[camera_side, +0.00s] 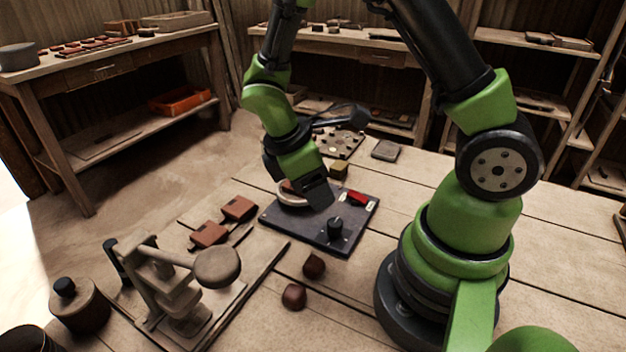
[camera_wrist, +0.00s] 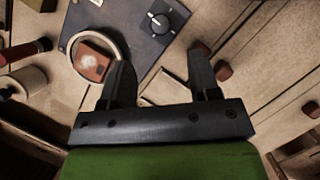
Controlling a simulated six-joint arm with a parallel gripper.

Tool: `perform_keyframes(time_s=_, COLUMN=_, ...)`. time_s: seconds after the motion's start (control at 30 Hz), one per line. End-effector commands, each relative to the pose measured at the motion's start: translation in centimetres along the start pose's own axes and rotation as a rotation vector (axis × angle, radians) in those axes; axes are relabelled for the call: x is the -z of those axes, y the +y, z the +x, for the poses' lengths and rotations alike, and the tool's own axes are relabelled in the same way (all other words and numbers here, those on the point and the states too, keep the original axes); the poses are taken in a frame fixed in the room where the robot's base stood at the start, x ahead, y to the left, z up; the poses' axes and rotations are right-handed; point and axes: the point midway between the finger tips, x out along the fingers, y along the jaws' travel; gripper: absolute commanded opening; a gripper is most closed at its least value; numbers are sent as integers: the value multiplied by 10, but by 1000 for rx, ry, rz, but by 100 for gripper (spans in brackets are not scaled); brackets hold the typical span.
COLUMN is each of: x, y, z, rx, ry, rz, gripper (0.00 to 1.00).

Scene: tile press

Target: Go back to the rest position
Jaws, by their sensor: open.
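My gripper (camera_side: 318,192) hangs over the dark control plate (camera_side: 310,240) in the side view. In the wrist view my gripper (camera_wrist: 161,60) has its two fingers spread apart with nothing between them. A pale ring (camera_wrist: 70,42) sits on the plate, partly hidden by my gripper in the side view. A reddish-brown tile (camera_wrist: 90,64) with a whitish mark lies within the ring and stands apart from my fingers. The plate carries a black knob (camera_side: 335,229) and a red switch (camera_side: 357,198).
A lever press (camera_side: 190,290) stands at the front left, near two reddish tiles (camera_side: 208,234) (camera_side: 239,208). Two brown lumps (camera_side: 314,265) (camera_side: 294,296) lie in front of the plate. A lidded jar (camera_side: 80,305) is at far left. The tabletop (camera_side: 560,235) right of my base is clear.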

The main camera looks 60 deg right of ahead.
Motion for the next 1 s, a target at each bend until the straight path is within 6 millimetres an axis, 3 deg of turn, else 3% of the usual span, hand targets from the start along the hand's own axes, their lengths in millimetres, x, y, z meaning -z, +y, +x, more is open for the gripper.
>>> perform_keyframes(time_s=0.53, x=-2, y=-1, z=-17, rx=-6, ry=34, rz=47, gripper=56)
perform_keyframes(time_s=0.77, x=-22, y=-11, z=-75, rx=-19, ry=270, rz=366, gripper=56)
perform_keyframes(time_s=1.0, x=-54, y=-40, z=-132, rx=48, ry=602, rz=743, gripper=56)
